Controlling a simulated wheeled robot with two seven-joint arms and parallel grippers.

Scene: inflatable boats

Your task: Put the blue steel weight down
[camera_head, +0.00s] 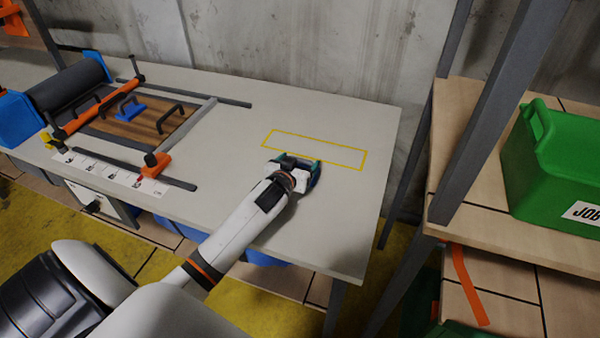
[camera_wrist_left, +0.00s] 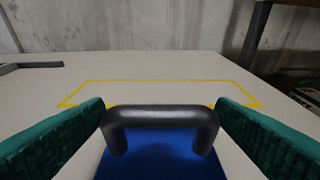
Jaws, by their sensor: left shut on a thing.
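The blue steel weight (camera_wrist_left: 160,164) shows in the left wrist view, with its dark handle (camera_wrist_left: 160,115) across the top. My left gripper (camera_head: 297,164) is shut on it, with a green pad on each side of the handle. In the head view the gripper hides most of the weight. It is over the pale table (camera_head: 330,225), at the near side of a yellow outlined rectangle (camera_head: 362,160). The outline also shows in the left wrist view (camera_wrist_left: 160,80), ahead of the weight. I cannot tell whether the weight touches the table. My right gripper is not in view.
A frame with a black roller (camera_head: 70,85) and a wooden board (camera_head: 150,125) stands at the table's left. Dark handles and a blue piece (camera_head: 127,108) are on the board. A shelf with a green crate (camera_head: 555,165) is at right. The rectangle's inside looks clear.

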